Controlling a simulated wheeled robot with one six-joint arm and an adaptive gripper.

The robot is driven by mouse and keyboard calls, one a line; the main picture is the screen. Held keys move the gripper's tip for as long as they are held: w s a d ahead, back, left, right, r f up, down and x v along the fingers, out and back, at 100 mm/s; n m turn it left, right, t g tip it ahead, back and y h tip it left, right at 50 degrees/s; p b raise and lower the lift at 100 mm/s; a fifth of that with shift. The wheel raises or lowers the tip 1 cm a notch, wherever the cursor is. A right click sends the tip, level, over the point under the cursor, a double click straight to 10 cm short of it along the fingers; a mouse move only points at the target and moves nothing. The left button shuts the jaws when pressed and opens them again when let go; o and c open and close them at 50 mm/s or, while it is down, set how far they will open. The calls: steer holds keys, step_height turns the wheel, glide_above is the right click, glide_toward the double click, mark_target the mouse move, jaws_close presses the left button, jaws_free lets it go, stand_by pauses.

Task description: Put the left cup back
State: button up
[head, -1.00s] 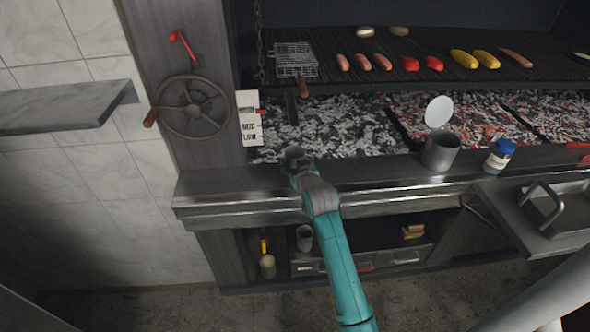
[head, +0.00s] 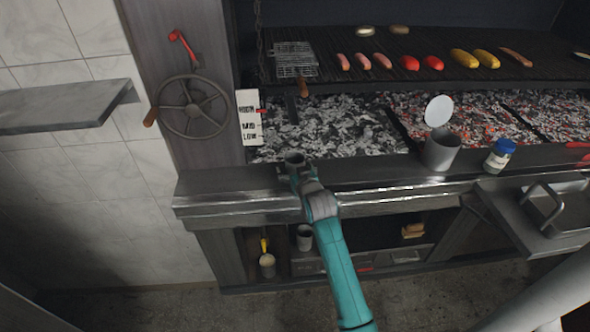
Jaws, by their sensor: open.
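A small dark grey cup (head: 294,158) stands at the far end of my arm, at the ledge in front of the left coal bed. My gripper (head: 296,173) is open right at this cup, on its near side. The fingers are small and dark here, and I cannot tell whether they touch it. A larger grey cup (head: 441,152) with a raised pale round lid (head: 438,111) stands upright on the ledge farther right. Another grey cup (head: 304,237) stands on the lower shelf, left of my arm.
A blue-capped jar (head: 499,156) stands right of the larger cup. Sausages and vegetables lie on the grill grate (head: 447,48) behind. A handwheel (head: 193,107) is on the left post. The ledge (head: 375,170) between gripper and larger cup is clear.

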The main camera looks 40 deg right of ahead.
steer(key=v, duration=1.2)
steer(key=shift+r, duration=0.2)
steer(key=s+a+f+n+y, duration=0.1)
steer(key=s+a+f+y, duration=0.1)
steer(key=s+a+f, duration=0.45)
steer(key=s+a+f+n+y, duration=0.1)
steer(key=s+a+f, duration=0.2)
steer(key=s+a, duration=0.7)
steer(key=s+a+r+n+y, duration=0.1)
steer(key=s+a+r, duration=0.1)
steer(key=s, duration=0.9)
steer(key=s+a+r+n+t+y, duration=0.1)
steer(key=s+a+r+y, duration=0.1)
steer(key=s, duration=1)
steer(key=shift+a+r+n, duration=0.4)
steer(key=shift+a+r, duration=0.3)
steer(key=shift+r, duration=0.3)
steer(key=shift+c, duration=0.2)
